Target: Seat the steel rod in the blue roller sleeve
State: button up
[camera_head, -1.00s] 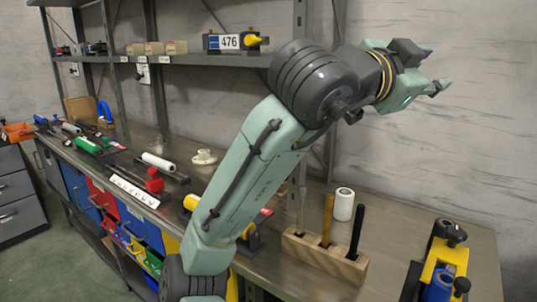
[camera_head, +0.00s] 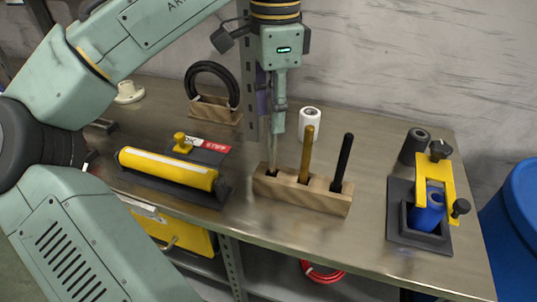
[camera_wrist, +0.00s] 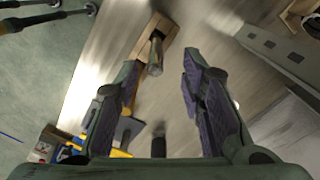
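The steel rod (camera_head: 272,153) stands upright in the leftmost hole of a wooden block (camera_head: 318,198) in the head view. In the wrist view the rod (camera_wrist: 155,66) shows between my open fingers. My gripper (camera_head: 275,122) points down at the upper part of the rod. It is open, with a gap between its purple-padded fingers (camera_wrist: 160,72); I cannot tell whether either touches the rod.
A yellow rod (camera_head: 308,148) and a black rod (camera_head: 343,160) stand in the same block. A white roll (camera_head: 309,124) is behind it. A yellow roller (camera_head: 168,168) lies left, a black ring (camera_head: 212,82) stands behind. Bench is clear between block and bracket.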

aim_at(272, 142)
jog(key=shift+s+a+f, duration=0.1)
jog(key=shift+s+f, duration=0.05)
jog(key=shift+f, duration=1.55)
jog(key=shift+s+f, duration=0.1)
jog(key=shift+f, duration=1.55)
jog(key=shift+c, duration=0.5)
grip_shut()
jog(key=shift+p, duration=0.3)
